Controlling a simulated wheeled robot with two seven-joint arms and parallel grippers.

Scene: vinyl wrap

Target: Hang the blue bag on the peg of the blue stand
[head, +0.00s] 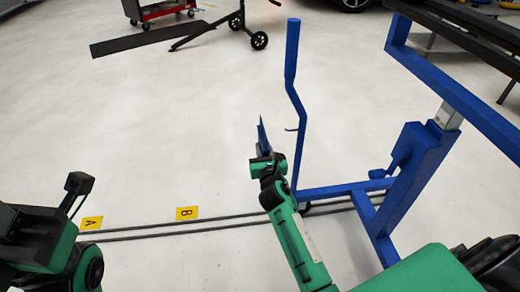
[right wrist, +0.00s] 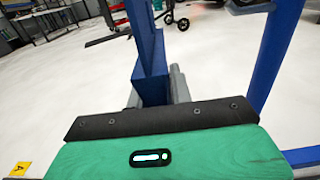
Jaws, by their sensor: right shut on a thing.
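The blue bag (head: 262,133) shows in the head view as a narrow blue shape, seen nearly edge-on. My right gripper (head: 264,157) is shut on its lower part. In the right wrist view the bag (right wrist: 150,62) rises from between the grey fingers (right wrist: 178,88). The blue stand (head: 292,85) is a bent upright post just right of the bag, with a small dark peg (head: 290,129) pointing left. Bag and peg look apart in the head view. The post also shows in the right wrist view (right wrist: 277,45). At the left, part of my left arm shows; its jaw state is unclear.
The stand's blue base beam (head: 345,189) runs right to a thick blue column (head: 412,165). Dark floor rails (head: 235,222) pass yellow markers A (head: 92,223) and B (head: 187,213). A wheeled frame (head: 240,25) and red cart (head: 158,9) stand far back. Floor left of the bag is clear.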

